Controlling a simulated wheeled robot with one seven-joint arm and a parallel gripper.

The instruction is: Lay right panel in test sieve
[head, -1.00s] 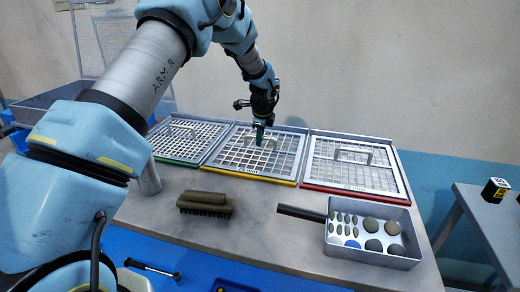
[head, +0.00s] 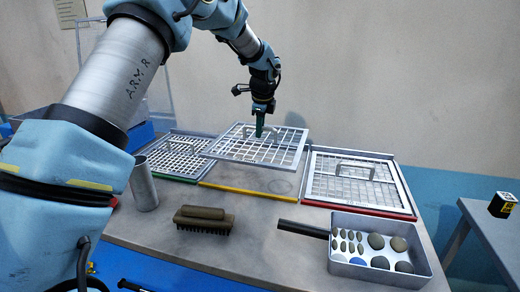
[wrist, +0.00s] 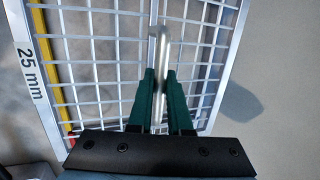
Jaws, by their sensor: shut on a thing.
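My gripper (head: 259,133) is shut on the handle of a mesh panel (head: 285,158) marked 25 mm in the wrist view (wrist: 25,68). The panel hangs slightly tilted above the middle, yellow-edged place (head: 247,192), whose surface shows bare beneath it. Another panel (head: 329,187) with its own handle lies in the red-edged frame (head: 360,209) on the right. A finer panel (head: 177,160) lies in the green-edged frame on the left. A metal pan (head: 375,275) with a dark handle stands at the front right, holding several pebbles. I cannot tell which thing is the test sieve.
A brush (head: 204,216) lies bristles down at the front. A metal cup (head: 144,186) stands at the left, close to my arm. A side table (head: 490,225) at the right bears a small black and yellow box (head: 502,204).

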